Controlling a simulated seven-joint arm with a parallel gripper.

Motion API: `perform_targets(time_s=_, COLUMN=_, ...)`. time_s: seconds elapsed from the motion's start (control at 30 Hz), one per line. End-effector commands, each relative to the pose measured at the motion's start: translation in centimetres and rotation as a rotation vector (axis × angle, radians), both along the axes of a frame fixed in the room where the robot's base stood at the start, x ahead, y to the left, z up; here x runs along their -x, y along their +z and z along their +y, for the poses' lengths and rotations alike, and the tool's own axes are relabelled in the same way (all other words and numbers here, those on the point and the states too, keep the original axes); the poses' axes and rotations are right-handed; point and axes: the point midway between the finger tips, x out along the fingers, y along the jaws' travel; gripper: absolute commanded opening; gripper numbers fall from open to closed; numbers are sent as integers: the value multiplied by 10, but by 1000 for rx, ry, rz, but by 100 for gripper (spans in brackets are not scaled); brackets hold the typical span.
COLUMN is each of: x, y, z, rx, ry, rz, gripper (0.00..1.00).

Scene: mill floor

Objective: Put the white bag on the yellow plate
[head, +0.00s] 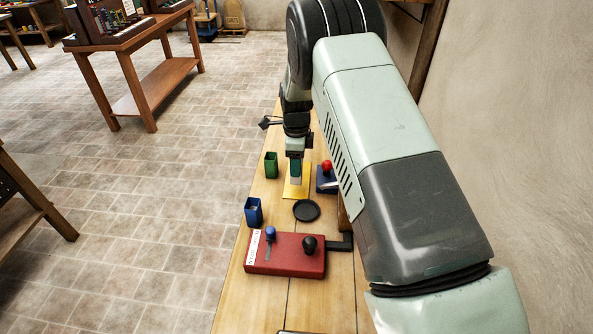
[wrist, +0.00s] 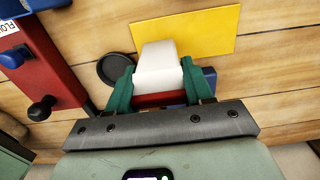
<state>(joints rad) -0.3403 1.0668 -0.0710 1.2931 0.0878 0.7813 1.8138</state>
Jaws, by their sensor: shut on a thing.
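The white bag (wrist: 160,60) is between the green fingers of my gripper (wrist: 158,84) in the wrist view. In the head view the bag (head: 296,181) shows as a small pale block under my gripper (head: 296,170), which points down and is shut on it. The yellow plate (head: 297,194) lies flat on the wooden bench; it also shows in the wrist view (wrist: 205,32). In both views the bag overlaps part of the plate. Whether it touches the plate or hangs above it, I cannot tell.
A round black dish (head: 306,210) lies close in front of the plate. A blue base with a red knob (head: 326,166) is at its right. A green bin (head: 271,164), a blue bin (head: 254,211) and a red lever box (head: 285,262) stand on the bench. A wall rises at right.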

Motion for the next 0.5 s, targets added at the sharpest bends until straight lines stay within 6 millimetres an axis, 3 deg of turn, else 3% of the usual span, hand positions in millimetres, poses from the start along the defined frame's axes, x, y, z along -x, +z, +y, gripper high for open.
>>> perform_targets(time_s=0.2, x=1, y=-31, z=0, rx=1, ry=-1, rz=3, gripper=13)
perform_targets(time_s=0.5, x=0, y=-34, z=0, rx=0, ry=-1, rz=1, gripper=13)
